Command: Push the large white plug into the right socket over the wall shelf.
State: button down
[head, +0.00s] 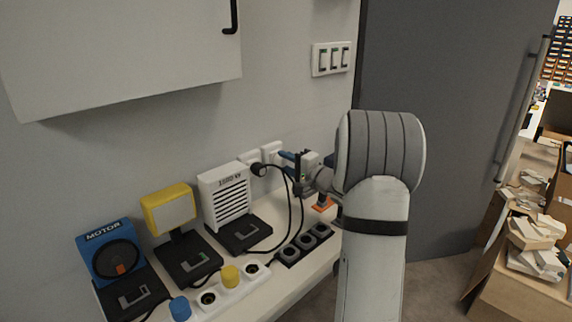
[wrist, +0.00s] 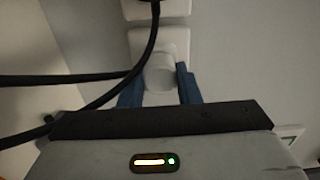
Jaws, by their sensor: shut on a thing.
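The large white plug (wrist: 160,74) is between the blue fingers of my gripper (wrist: 160,88) in the wrist view. My gripper (head: 286,159) is shut on it at the wall in the head view. The plug is in front of the right white socket (wrist: 143,38) and overlaps its plate; whether it is fully seated cannot be told. The right socket (head: 267,147) is partly hidden by plug and fingers in the head view. The left socket (head: 245,157) is beside it, with a black plug (head: 258,169) at its front.
Black cables (wrist: 60,79) cross left of the plug. The shelf (head: 318,257) below holds a white heater (head: 225,196), yellow lamp (head: 169,209), blue motor box (head: 110,252), white power strip (head: 215,304) and black strip (head: 290,252). A switch panel (head: 332,59) is above right.

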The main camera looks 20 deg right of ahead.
jog(key=c, duration=1)
grip_release()
jog(key=v, duration=0.8)
jog(key=s+a+r+n+g+y+p, duration=0.25)
jog(key=s+a+n+g, duration=0.2)
jog(key=a, duration=0.65)
jog(key=s+a+r+n+g+y+p, duration=0.1)
jog(key=s+a+r+n+g+p, duration=0.2)
jog(key=s+a+g, duration=0.5)
jog(key=s+a+n+g+h+p, duration=0.2)
jog(key=s+a+n+h+p, duration=0.1)
jog(key=s+a+p, duration=0.4)
jog(key=s+d+r+n+h+p, duration=0.2)
jog(key=s+h, duration=0.4)
jog(key=s, duration=0.3)
jog(key=shift+s+d+r+n+h, duration=0.3)
jog(key=shift+d+r+n, duration=0.3)
jog(key=shift+d, duration=0.65)
